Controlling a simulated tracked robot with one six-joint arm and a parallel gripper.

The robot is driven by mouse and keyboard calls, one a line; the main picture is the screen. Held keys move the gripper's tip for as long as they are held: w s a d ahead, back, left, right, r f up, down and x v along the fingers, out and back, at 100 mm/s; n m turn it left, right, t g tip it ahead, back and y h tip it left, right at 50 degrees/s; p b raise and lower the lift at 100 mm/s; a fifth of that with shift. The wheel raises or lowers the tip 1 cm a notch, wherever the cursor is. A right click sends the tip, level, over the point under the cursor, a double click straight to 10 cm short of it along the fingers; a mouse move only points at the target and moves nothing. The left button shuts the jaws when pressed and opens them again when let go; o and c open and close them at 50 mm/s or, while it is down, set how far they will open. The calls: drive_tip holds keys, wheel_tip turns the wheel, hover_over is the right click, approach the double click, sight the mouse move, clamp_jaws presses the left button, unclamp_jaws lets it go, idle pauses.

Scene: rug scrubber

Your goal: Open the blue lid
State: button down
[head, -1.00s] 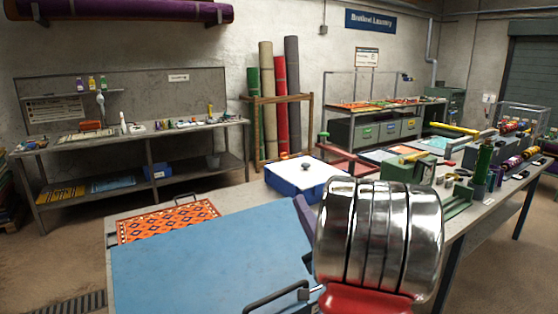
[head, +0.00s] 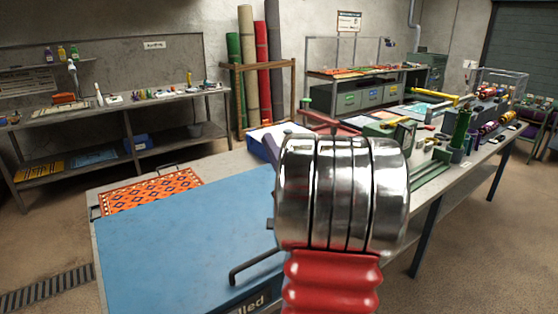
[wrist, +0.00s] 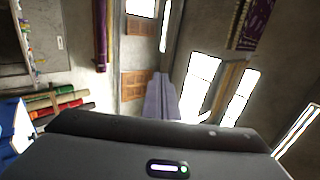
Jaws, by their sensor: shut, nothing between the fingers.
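The blue lid (head: 185,240) is a large flat blue panel lying level at the front of the long workbench. A dark bar handle (head: 255,267) sticks out at its near right edge. My gripper (wrist: 160,97) shows in the wrist view as two grey-purple fingers close together and empty, pointing up at walls and bright windows. The lid cannot be made out there. In the head view my chrome and red arm stands in front of the lid's right side and hides most of my gripper. I see no contact between gripper and handle.
An orange patterned rug (head: 150,190) lies at the lid's far left. A blue box with a white top (head: 262,148) stands behind the lid, partly hidden by my arm. Tools and rolls crowd the bench (head: 425,195) to the right. The floor to the left is clear.

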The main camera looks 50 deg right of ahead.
drive_tip(key=x, duration=0.6)
drive_tip(key=shift+w+r, duration=0.15)
drive_tip(key=shift+r, duration=0.05)
idle(0.4)
idle(1.0)
drive_tip(key=shift+f, duration=0.1)
drive_tip(key=v, duration=1.3)
drive_tip(key=shift+s+f, duration=0.2)
drive_tip(key=shift+f, duration=0.05)
